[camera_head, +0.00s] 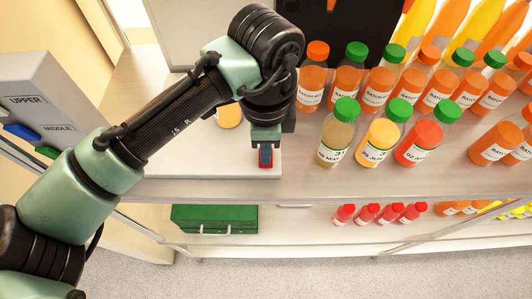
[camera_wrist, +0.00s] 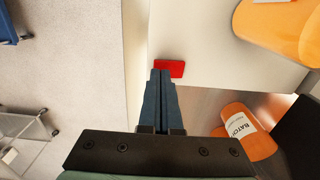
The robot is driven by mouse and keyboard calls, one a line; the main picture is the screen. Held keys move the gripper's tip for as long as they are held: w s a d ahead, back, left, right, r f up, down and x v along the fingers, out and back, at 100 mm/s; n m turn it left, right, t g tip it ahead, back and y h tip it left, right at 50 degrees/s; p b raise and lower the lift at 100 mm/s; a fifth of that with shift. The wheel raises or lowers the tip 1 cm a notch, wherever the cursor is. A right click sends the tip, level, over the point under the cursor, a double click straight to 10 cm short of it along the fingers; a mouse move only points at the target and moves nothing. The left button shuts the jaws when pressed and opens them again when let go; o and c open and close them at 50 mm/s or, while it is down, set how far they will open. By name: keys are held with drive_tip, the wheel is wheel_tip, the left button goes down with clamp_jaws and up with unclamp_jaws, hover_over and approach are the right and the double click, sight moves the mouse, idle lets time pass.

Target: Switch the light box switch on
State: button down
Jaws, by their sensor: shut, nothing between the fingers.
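A red switch (camera_head: 265,165) sits near the front right corner of a white box-like slab (camera_head: 205,165), which I take to be the light box. The switch also shows as a red piece at the fingertips in the wrist view (camera_wrist: 176,68). My gripper (camera_head: 265,148) points down at the switch, with its fingers shut and empty; they show closed together in the wrist view (camera_wrist: 160,74). The fingertips overlap the edge of the switch; I cannot tell whether they touch it. The gripper partly covers the switch, and its on or off position cannot be made out.
Several juice bottles (camera_head: 343,125) with green and orange caps stand on the shelf to the right. An orange bottle (camera_head: 229,115) stands on the slab behind my arm. A green case (camera_head: 214,219) and small red-capped bottles (camera_head: 368,213) are on the lower shelf. A labelled organiser (camera_head: 40,105) is at left.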

drive_tip(key=shift+f+b, duration=0.45)
drive_tip(key=shift+f, duration=0.25)
drive_tip(key=shift+r, duration=0.1)
wheel_tip(320, 180, up, 7)
drive_tip(key=p, duration=0.6)
idle(0.4)
idle(0.5)
